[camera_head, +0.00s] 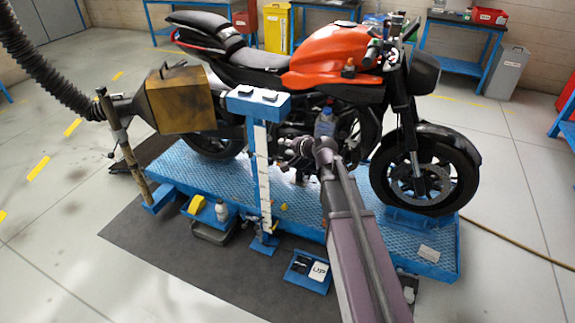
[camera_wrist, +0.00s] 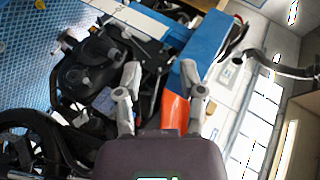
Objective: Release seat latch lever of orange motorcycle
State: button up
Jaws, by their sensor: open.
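The orange motorcycle (camera_head: 330,50) stands upright on a blue platform, its black seat (camera_head: 255,58) behind the orange tank. The seat latch lever cannot be made out in either view. My gripper (camera_head: 305,147) is at the near side of the motorcycle, in front of its engine area, at the end of my arm. In the wrist view, my gripper (camera_wrist: 160,80) has its two grey fingers spread apart with nothing held between them. An orange part (camera_wrist: 174,110) shows beyond and between the fingers, with dark engine parts (camera_wrist: 90,70) to the left.
A blue-topped stand (camera_head: 258,104) with a white upright is close left of my gripper. A brown exhaust-hose box (camera_head: 182,98) is farther left. The blue platform (camera_head: 205,170) carries the motorcycle; a bottle (camera_head: 324,122) shows near the engine. Grey floor (camera_head: 520,180) is open at the right.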

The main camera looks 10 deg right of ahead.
jog(key=w+d+f+m+t+h+b, duration=0.4)
jog(key=w+d+f+m+t+b, duration=0.3)
jog(key=w+m+b, duration=0.5)
notch_tip(320, 180, down, 2)
jog(key=d+b, duration=0.1)
jog(key=b, duration=0.2)
jog(key=shift+w+d+h+b, duration=0.25)
jog(key=shift+w+h+b, duration=0.05)
jog(key=shift+w+b, duration=0.1)
jog(key=shift+f, duration=0.1)
